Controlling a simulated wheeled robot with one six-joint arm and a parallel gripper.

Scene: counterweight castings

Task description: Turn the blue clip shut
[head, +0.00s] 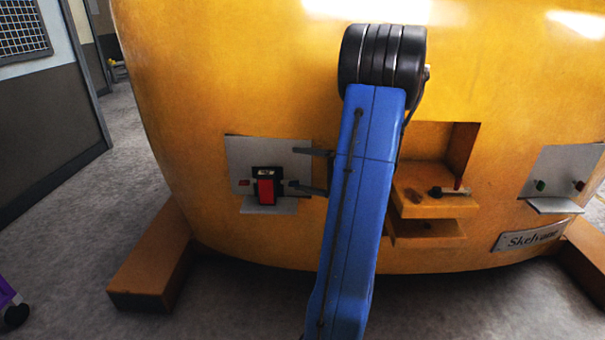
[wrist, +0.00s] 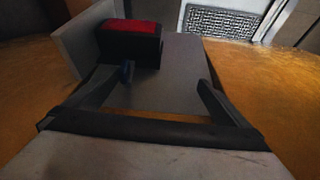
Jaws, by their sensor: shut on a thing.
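The blue clip (head: 294,185) is small and sits at the right side of a red-topped black block (head: 265,187) on a grey plate (head: 240,160). In the wrist view the clip (wrist: 127,72) shows dark blue below the red-topped block (wrist: 130,40), by the left finger's tip. My gripper (head: 296,169) reaches in from the right over the plate's right edge. It is shut on the clip, though its two dark fingers look well apart in the wrist view (wrist: 162,76) and the contact is not clear. The clip's far side is hidden.
The plate is on a large yellow casting (head: 200,80). Right of my arm are a recess with a ledge (head: 430,208) and a second grey plate (head: 560,165). A brown support block (head: 150,270) stands on the floor at left.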

